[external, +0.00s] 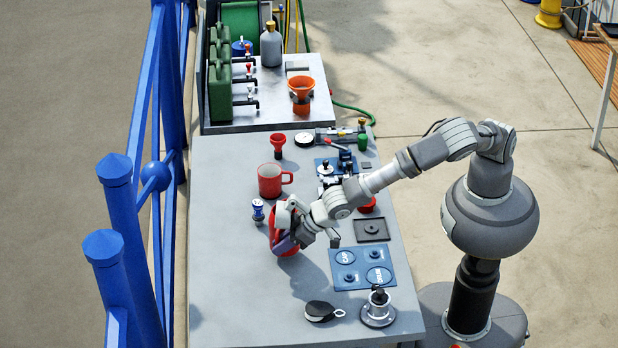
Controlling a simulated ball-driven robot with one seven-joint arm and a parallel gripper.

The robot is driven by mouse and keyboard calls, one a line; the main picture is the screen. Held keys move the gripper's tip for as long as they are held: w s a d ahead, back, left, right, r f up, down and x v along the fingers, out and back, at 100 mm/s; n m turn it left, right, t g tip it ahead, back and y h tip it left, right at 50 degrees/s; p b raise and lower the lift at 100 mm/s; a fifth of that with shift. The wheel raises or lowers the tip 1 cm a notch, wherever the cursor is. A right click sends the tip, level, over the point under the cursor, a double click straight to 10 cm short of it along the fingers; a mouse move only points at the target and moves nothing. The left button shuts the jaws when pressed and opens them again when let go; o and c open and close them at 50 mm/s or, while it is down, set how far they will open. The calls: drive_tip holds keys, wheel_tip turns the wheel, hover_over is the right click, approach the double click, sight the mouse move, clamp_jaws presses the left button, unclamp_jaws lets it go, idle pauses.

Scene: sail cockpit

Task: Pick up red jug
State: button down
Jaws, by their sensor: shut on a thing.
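A red jug (274,232) is at the left middle of the grey table, largely hidden behind my gripper (291,224). My gripper reaches over it from the right and is shut on it. The jug's near lower part shows below the fingers; its top is mostly covered. I cannot tell whether its base touches the table. A separate red mug (268,181) with a handle stands upright just behind it.
A small blue-and-white bottle (258,210) stands close left of the jug. A red funnel-like cup (278,144) is farther back. The table's front left is clear.

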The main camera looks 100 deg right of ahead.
drive_tip(key=s+d+r+p, duration=0.1)
drive_tip(key=s+d+p, duration=0.1)
drive_tip(key=s, duration=0.5)
drive_tip(key=s+d+p, duration=0.1)
drive_tip(key=s+d, duration=0.2)
drive_tip(key=s, duration=0.5)
drive_tip(key=shift+r+p, duration=0.35)
drive_tip(key=shift+d, duration=0.1)
